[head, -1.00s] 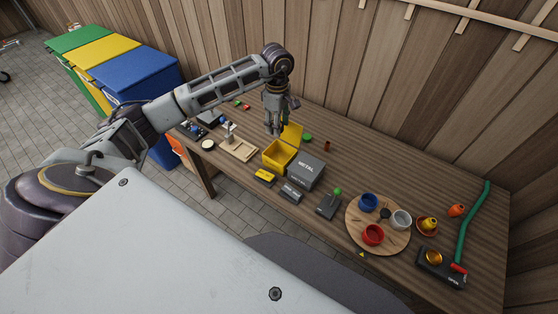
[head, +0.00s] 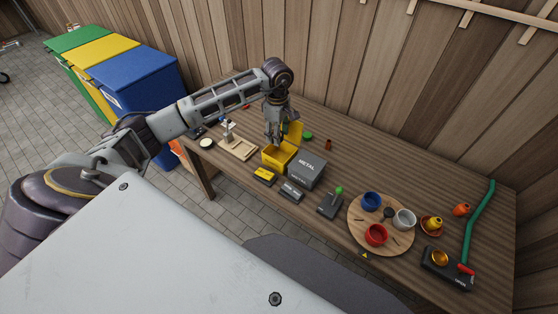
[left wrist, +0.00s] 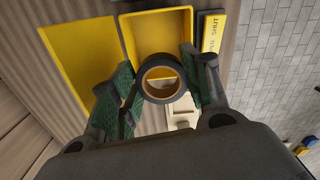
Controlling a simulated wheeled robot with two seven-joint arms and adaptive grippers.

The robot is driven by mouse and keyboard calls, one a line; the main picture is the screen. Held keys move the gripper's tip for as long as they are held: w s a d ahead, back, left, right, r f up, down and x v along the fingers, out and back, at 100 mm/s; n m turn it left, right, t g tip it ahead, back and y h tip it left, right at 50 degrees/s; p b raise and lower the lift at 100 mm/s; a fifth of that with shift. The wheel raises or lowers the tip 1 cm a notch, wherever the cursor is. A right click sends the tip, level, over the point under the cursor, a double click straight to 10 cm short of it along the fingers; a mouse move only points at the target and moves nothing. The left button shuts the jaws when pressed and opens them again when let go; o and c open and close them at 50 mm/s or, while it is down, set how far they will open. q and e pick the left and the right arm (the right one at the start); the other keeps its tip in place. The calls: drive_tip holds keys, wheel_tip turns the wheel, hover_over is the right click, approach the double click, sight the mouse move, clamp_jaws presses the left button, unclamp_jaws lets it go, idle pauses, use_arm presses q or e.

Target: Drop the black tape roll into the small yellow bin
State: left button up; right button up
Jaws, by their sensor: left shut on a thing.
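The small yellow bin (head: 279,156) stands on the workbench with its yellow lid (head: 293,132) raised at the back. In the left wrist view, the open bin (left wrist: 165,24) lies beyond the fingers, with the lid (left wrist: 82,62) to its left. My left gripper (head: 275,143) is above the bin in the head view. In the left wrist view, my left gripper (left wrist: 160,82) is shut on the black tape roll (left wrist: 147,89), between its green finger pads. The roll has an orange-brown inner ring. My right gripper is not in view.
A grey METAL box (head: 307,169) stands directly right of the bin. A wooden stand (head: 238,147) is to the left. A round board (head: 380,242) with blue, white and red cups is farther right. The wooden wall rises behind the bench.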

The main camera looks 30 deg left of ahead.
use_arm(q)
drive_tip(key=shift+f, duration=0.1)
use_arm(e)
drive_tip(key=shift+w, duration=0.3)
use_arm(q)
drive_tip(key=o, duration=0.9)
drive_tip(key=shift+o, duration=1)
wheel_tip(320, 180, up, 12)
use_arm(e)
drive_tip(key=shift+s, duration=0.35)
use_arm(q)
drive_tip(key=shift+d, duration=0.1)
